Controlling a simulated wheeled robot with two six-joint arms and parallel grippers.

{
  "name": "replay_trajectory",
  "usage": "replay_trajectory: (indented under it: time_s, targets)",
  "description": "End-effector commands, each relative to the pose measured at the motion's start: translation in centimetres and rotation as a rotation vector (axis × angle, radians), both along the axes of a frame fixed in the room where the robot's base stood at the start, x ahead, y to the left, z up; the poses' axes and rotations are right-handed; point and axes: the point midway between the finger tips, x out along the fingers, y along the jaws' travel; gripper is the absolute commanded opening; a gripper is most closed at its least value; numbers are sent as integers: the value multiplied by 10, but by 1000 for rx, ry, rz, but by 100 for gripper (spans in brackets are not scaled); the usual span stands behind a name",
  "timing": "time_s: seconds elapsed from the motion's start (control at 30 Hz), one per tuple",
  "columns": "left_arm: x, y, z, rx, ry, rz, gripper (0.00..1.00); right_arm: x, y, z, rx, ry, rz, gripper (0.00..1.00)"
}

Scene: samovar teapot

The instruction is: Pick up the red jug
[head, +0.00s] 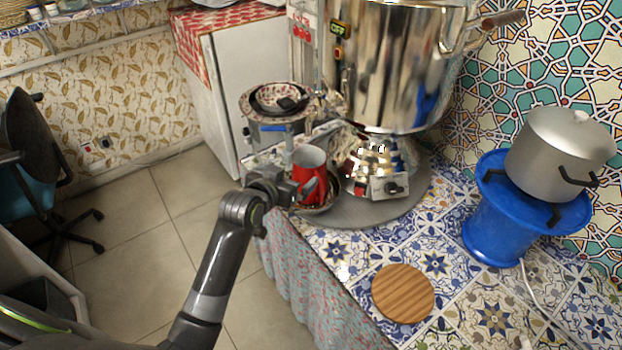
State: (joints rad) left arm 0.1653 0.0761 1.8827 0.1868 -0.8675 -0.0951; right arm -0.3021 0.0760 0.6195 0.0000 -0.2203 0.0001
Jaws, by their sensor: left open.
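The red jug (311,177) stands upright in a patterned bowl or dish (327,206) at the left front of the samovar. Its inside looks pale. My left gripper (300,188) is open at the jug's left side, very close to it. The fingers partly overlap the jug's lower body, and I cannot tell whether they touch it. My right gripper is not in view.
The large shiny samovar (385,70) stands just behind the jug. A round wooden board (403,293) lies on the tiled counter. A grey pot (560,150) sits on a blue stand (500,222) at right. A pot with bowls (272,128) stands behind the jug.

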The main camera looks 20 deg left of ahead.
Motion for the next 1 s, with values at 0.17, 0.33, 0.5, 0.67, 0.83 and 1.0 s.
replay_trajectory:
  time_s: [0.17, 0.33, 0.5, 0.67, 0.83, 1.0]
  targets:
    - [24, -4, -9, 0, 1, 0, 100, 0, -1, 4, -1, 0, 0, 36]
    - [44, -7, -17, 0, 1, 0, 100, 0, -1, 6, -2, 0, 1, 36]
    - [56, -8, -23, 0, 0, 0, 100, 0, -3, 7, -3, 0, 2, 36]
    - [60, -9, -24, 0, -1, 0, 100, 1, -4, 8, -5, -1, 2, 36]
    - [73, -11, -26, 0, 0, 0, 100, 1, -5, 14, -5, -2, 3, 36]
    - [91, -13, -33, 0, 1, 0, 100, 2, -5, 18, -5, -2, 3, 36]
